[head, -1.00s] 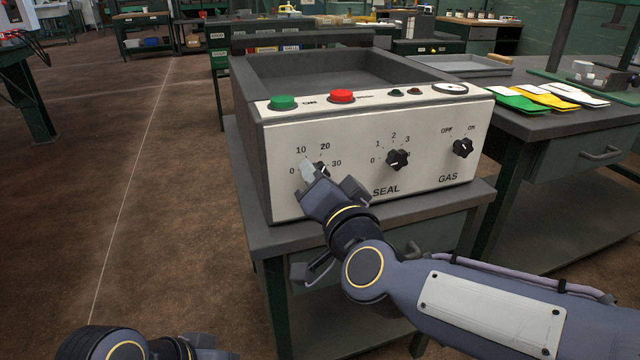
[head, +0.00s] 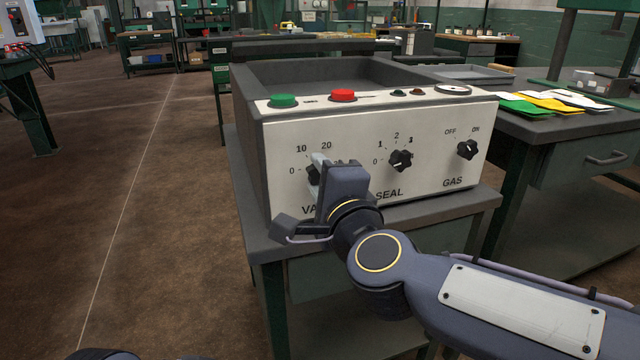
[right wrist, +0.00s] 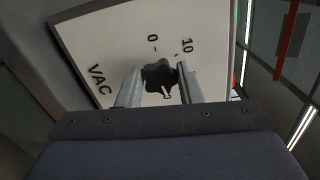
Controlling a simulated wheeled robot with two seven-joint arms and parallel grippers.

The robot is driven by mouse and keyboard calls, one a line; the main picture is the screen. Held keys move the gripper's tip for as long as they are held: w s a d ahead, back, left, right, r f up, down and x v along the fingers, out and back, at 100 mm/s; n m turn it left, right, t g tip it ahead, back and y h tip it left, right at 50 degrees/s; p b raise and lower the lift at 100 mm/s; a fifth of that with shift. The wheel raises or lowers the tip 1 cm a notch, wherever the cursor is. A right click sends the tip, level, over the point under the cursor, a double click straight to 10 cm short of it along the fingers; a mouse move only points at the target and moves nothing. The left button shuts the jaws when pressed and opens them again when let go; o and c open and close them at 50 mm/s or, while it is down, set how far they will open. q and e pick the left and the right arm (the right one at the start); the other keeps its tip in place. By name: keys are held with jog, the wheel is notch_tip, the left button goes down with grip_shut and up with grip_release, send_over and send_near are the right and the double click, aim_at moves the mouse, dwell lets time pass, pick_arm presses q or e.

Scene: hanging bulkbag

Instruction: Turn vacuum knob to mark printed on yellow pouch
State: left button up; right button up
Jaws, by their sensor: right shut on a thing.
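The vacuum knob (head: 312,176) is a black lobed knob at the left of the machine's white front panel, mostly hidden by my right gripper in the head view. My right gripper (head: 319,168) is shut on it. In the right wrist view the knob (right wrist: 157,76) sits between the two fingers, and its white pointer line is turned away from the 0 and 10 marks. The scale marks on the pointer's side are hidden by the gripper. The yellow pouch (head: 557,104) lies on the bench at the right; its printed mark is not readable from here. My left gripper is out of view.
The seal knob (head: 400,160) and gas knob (head: 467,150) are on the same panel, right of my gripper. Green (head: 283,101) and red (head: 343,96) buttons are on top. A green pouch (head: 522,105) and white pouches lie beside the yellow one. The floor at left is clear.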

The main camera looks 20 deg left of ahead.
jog(key=shift+m+b, duration=0.35)
jog(key=shift+m, duration=0.65)
jog(key=o, duration=1)
jog(key=p+v, duration=0.1)
jog(key=v, duration=0.6)
jog(key=shift+s+d+p, duration=0.2)
jog(key=shift+s+p, duration=0.15)
jog(key=shift+p, duration=0.05)
